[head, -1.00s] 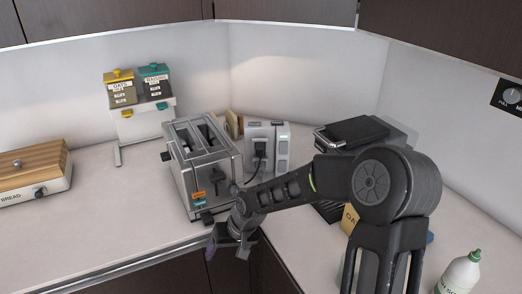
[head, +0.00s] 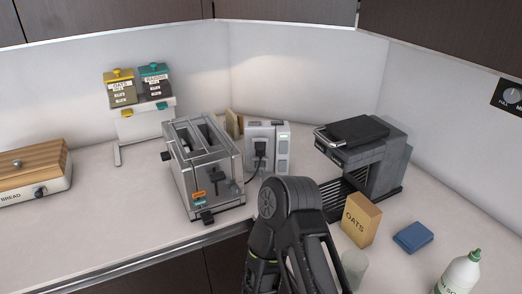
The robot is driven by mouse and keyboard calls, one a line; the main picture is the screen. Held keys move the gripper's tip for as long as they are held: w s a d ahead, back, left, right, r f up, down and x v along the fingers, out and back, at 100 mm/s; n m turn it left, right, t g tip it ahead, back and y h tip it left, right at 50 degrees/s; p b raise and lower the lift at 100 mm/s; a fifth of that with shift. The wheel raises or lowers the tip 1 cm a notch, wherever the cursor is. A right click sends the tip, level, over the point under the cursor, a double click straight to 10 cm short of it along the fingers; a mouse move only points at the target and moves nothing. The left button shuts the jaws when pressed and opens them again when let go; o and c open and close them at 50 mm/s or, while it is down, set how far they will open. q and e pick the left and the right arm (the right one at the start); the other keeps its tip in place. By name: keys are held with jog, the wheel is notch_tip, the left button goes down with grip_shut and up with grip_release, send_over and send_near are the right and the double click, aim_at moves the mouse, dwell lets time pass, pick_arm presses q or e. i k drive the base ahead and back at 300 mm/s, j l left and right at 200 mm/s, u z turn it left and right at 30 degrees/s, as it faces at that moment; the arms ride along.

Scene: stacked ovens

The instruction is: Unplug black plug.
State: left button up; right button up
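The black plug (head: 260,151) sits in the front face of a light grey socket block (head: 281,145), which stands at the back corner of the counter. A dark cord hangs down from the plug, and its lower part goes out of sight behind my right arm. My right arm rises from the bottom of the picture, its dark joint in front of the counter edge, below the socket block. My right gripper is hidden or out of the frame. My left gripper is not in view.
A silver toaster (head: 206,168) stands just left of the socket block. A dark grill-like appliance (head: 371,157), an oats box (head: 361,220), a blue sponge (head: 413,237) and a white bottle (head: 459,273) are on the right. Counter is free between the toaster and the bread box (head: 35,174).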

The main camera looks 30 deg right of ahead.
aim_at(260, 147)
jog(key=i+j+z, duration=0.15)
jog(key=z, duration=0.3)
jog(key=i+j+z, duration=0.1)
jog(key=z, duration=0.35)
jog(key=i+j+z, duration=0.1)
jog(key=j+z, duration=0.15)
jog(key=z, duration=0.2)
jog(key=j+z, duration=0.25)
jog(key=z, duration=0.25)
jog(key=j+z, duration=0.25)
jog(key=z, duration=0.2)
jog(key=j+z, duration=0.25)
jog(key=z, duration=0.2)
jog(key=k+j+z, duration=0.1)
jog(key=j+z, duration=0.15)
jog(key=z, duration=0.2)
jog(key=k+z, duration=0.1)
jog(key=z, duration=0.15)
jog(key=k, duration=0.35)
jog(key=i+j, duration=0.1)
jog(key=i, duration=0.3)
